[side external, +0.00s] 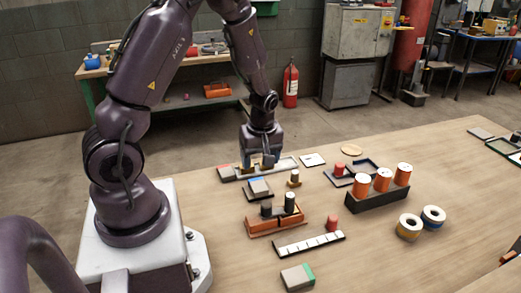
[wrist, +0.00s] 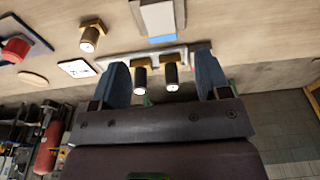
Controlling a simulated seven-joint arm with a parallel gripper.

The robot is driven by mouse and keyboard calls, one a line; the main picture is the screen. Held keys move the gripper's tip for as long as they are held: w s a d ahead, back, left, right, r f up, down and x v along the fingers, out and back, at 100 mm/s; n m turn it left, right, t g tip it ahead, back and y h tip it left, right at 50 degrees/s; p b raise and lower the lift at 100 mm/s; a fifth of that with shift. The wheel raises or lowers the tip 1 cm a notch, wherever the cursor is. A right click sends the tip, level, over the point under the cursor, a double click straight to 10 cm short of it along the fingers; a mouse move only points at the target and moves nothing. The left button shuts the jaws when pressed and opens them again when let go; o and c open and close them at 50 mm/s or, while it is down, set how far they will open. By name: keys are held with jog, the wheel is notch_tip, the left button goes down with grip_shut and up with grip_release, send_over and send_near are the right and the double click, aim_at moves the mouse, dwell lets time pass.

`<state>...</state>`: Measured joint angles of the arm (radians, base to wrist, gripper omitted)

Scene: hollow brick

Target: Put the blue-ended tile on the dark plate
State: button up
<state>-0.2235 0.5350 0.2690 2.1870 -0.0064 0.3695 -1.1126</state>
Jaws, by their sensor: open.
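The blue-ended tile (side external: 260,187) is a pale grey block with a blue strip at its far end. A dark edge (side external: 263,198) shows under it, so it appears to lie on a dark plate. In the wrist view the tile (wrist: 158,17) is at the top, its blue end towards my gripper. My gripper (side external: 261,164) is low over the long pale tray behind the tile, apart from it. In the wrist view its fingers (wrist: 160,64) are spread, with two dark pegs on brass bases showing between them. It holds nothing.
The long tray (side external: 284,163) and a brass-based peg (side external: 294,178) are close by. An orange block with dark pegs (side external: 278,222), a rack of orange spools (side external: 377,195), a white strip (side external: 309,243) and a green-ended tile (side external: 298,277) stand nearer.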

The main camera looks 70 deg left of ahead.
jog(key=d+r+m+t+h, duration=0.1)
jog(key=d+r+m+t, duration=0.1)
jog(key=d+r+m, duration=0.45)
jog(key=d+r+m+t, duration=0.1)
jog(key=d+r+m, duration=0.15)
jog(key=r, duration=0.65)
jog(key=s+d+r+m+t, duration=0.2)
jog(key=s+d+r+m, duration=0.6)
jog(key=s+r+m, duration=0.1)
jog(key=shift+s+t+h, duration=0.2)
jog(key=shift+t+h, duration=0.1)
jog(key=shift+h, duration=0.1)
